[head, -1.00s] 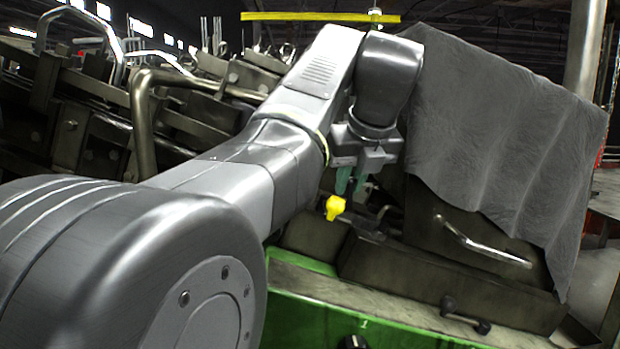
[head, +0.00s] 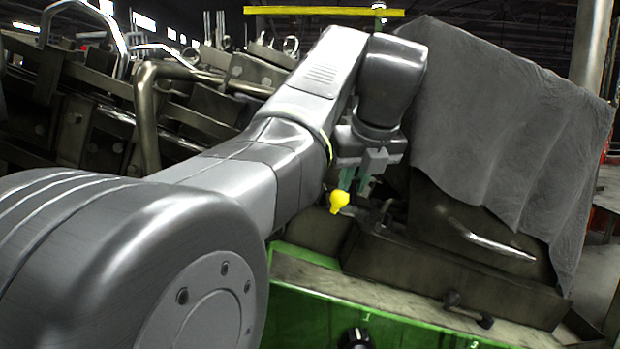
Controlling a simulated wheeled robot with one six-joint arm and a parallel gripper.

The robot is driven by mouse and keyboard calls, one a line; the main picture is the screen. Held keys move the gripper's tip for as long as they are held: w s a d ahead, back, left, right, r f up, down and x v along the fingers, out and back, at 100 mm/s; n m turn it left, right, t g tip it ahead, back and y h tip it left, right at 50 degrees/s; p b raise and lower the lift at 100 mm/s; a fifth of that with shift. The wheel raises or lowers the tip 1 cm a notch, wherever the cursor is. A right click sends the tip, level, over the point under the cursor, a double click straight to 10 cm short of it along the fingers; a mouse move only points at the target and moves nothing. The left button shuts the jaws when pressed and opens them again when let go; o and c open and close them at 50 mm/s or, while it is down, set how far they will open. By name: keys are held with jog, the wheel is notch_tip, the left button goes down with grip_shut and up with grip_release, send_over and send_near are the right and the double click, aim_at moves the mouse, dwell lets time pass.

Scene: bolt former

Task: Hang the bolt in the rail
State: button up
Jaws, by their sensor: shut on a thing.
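The yellow bolt (head: 339,202) hangs at the tips of my gripper (head: 354,180), which points down at the middle of the picture. The teal fingers are shut on the bolt, and its rounded yellow end sticks out below them. The rest of the bolt is hidden by the fingers or too small to make out. Dark machine parts lie behind and below it; I cannot tell whether the bolt touches them. I cannot make out for certain which part is the rail.
A grey sheet (head: 500,130) drapes over the machine at right, above a handle (head: 490,243). A green panel (head: 320,310) with a black knob (head: 356,338) is below. Metal pipes and blocks (head: 105,125) crowd the left. A yellow bar (head: 325,11) runs across the top.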

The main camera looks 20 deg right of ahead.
jog(key=shift+f, duration=0.55)
dwell(0.4)
jog(key=o, duration=0.8)
jog(key=shift+s, duration=0.15)
jog(key=shift+o, duration=0.4)
jog(key=shift+f, duration=0.1)
jog(key=o, duration=0.4)
jog(key=shift+d+f, duration=0.1)
jog(key=shift+d, duration=0.1)
jog(key=shift+a, duration=0.1)
jog(key=shift+c, duration=0.3)
